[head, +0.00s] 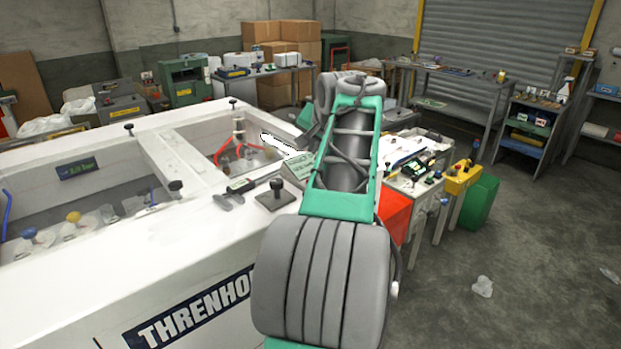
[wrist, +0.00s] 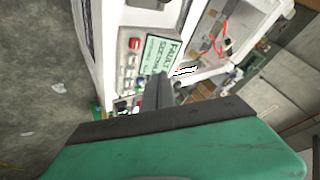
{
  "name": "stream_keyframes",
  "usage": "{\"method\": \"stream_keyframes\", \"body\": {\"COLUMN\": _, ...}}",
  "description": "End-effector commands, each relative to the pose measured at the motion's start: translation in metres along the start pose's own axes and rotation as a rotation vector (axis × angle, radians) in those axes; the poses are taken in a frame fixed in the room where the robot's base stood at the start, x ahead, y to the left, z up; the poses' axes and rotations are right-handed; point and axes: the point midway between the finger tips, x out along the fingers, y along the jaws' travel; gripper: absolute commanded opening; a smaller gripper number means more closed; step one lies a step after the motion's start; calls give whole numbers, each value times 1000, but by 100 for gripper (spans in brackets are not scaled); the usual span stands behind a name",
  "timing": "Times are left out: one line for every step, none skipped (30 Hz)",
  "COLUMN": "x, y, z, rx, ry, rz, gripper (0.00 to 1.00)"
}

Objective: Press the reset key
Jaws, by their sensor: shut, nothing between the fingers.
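In the wrist view a white control panel (wrist: 117,60) carries a pale screen (wrist: 155,58) with dark text starting "FAULT". A red button (wrist: 135,43) sits beside the screen, with several small keys along the panel. No key's label is readable, so I cannot tell which is the reset key. My gripper (wrist: 158,82) is shut and empty, its dark fingers pointing toward the panel and covering part of it. I cannot tell whether the tips touch it. In the head view my arm hides the gripper. A small pale green display (head: 299,164) shows just left of the arm.
A large white machine (head: 215,255) with open bays fills the left. A black-knobbed block (head: 275,196) sits on its top edge. A red box (head: 394,214), yellow box (head: 463,178) and green container (head: 482,202) stand right of my arm. The floor at right is mostly clear.

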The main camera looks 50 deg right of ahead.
Motion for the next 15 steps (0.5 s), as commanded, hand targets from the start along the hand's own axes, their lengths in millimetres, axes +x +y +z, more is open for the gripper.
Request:
{"method": "stream_keyframes", "body": {"x": -6, "y": -9, "z": -7, "rx": 30, "ry": 14, "rz": -18, "gripper": 0}}
{"method": "stream_keyframes", "body": {"x": -9, "y": -13, "z": -10, "rx": 46, "ry": 21, "rz": -28, "gripper": 0}}
{"method": "stream_keyframes", "body": {"x": -11, "y": -17, "z": -12, "rx": 60, "ry": 25, "rz": -36, "gripper": 0}}
{"method": "stream_keyframes", "body": {"x": -12, "y": -19, "z": -13, "rx": 67, "ry": 28, "rz": -39, "gripper": 0}}
{"method": "stream_keyframes", "body": {"x": -13, "y": -20, "z": -13, "rx": 72, "ry": 29, "rz": -41, "gripper": 0}}
{"method": "stream_keyframes", "body": {"x": -14, "y": -20, "z": -14, "rx": 74, "ry": 30, "rz": -42, "gripper": 0}}
{"method": "stream_keyframes", "body": {"x": -14, "y": -20, "z": -14, "rx": 74, "ry": 30, "rz": -42, "gripper": 0}}
{"method": "stream_keyframes", "body": {"x": -14, "y": -20, "z": -13, "rx": 74, "ry": 29, "rz": -42, "gripper": 0}}
{"method": "stream_keyframes", "body": {"x": -14, "y": -20, "z": -13, "rx": 74, "ry": 29, "rz": -42, "gripper": 0}}
{"method": "stream_keyframes", "body": {"x": -14, "y": -20, "z": -13, "rx": 73, "ry": 29, "rz": -42, "gripper": 0}}
{"method": "stream_keyframes", "body": {"x": -14, "y": -20, "z": -13, "rx": 73, "ry": 29, "rz": -42, "gripper": 0}}
{"method": "stream_keyframes", "body": {"x": -14, "y": -20, "z": -13, "rx": 73, "ry": 29, "rz": -42, "gripper": 0}}
{"method": "stream_keyframes", "body": {"x": -13, "y": -20, "z": -13, "rx": 73, "ry": 29, "rz": -41, "gripper": 0}}
{"method": "stream_keyframes", "body": {"x": -13, "y": -19, "z": -13, "rx": 73, "ry": 29, "rz": -41, "gripper": 0}}
{"method": "stream_keyframes", "body": {"x": -12, "y": -19, "z": -12, "rx": 73, "ry": 29, "rz": -41, "gripper": 0}}
